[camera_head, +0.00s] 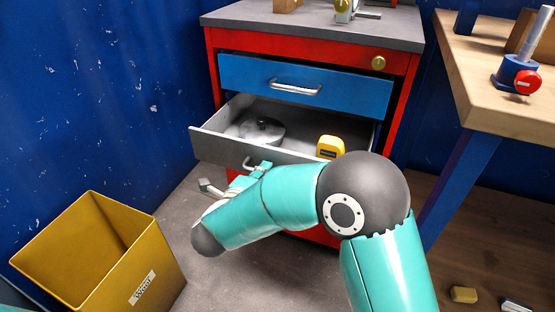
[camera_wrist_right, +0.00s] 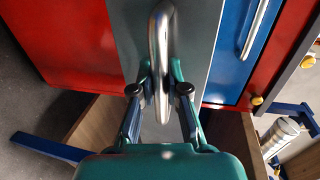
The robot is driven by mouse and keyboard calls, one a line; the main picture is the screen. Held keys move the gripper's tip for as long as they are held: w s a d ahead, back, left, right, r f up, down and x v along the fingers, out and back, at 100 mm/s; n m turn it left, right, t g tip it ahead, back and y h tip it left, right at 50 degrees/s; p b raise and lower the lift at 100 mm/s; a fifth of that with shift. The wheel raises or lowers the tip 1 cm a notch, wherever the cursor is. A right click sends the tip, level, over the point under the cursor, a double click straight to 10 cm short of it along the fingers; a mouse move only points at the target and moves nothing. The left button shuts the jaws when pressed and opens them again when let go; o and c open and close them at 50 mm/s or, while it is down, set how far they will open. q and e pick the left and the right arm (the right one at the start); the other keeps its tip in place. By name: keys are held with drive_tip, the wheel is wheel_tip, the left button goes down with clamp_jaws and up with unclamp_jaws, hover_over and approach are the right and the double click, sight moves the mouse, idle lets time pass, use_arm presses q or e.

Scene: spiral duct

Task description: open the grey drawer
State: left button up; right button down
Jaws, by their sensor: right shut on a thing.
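The grey drawer (camera_head: 205,143) of the red cabinet stands pulled out, its inside open to view. In it lie a round grey metal object (camera_head: 262,130) and a yellow tape measure (camera_head: 330,147). My right gripper (camera_head: 256,168) is at the drawer's front, partly hidden by my own arm. In the right wrist view, the fingers of my right gripper (camera_wrist_right: 160,92) stand on either side of the bar handle (camera_wrist_right: 160,40) and are shut on it. The grey drawer front (camera_wrist_right: 195,50) fills the strip behind the handle. My left gripper is not in view.
A blue drawer (camera_head: 345,91) above is closed. A yellow bin (camera_head: 125,270) stands on the floor at the left. A wooden workbench (camera_head: 490,85) is at the right. Grey floor lies between bin and cabinet.

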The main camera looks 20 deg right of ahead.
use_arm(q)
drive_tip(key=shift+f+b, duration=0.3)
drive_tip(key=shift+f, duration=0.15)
use_arm(e)
drive_tip(key=f+v, duration=0.1)
drive_tip(key=v, duration=0.7)
drive_tip(key=shift+f, duration=0.55)
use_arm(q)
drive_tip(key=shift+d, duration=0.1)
use_arm(e)
drive_tip(key=shift+s, duration=0.15)
drive_tip(key=c, duration=1.2)
unclamp_jaws()
drive_tip(key=shift+o, duration=0.2)
drive_tip(key=shift+a, duration=0.1)
drive_tip(key=shift+r, duration=0.2)
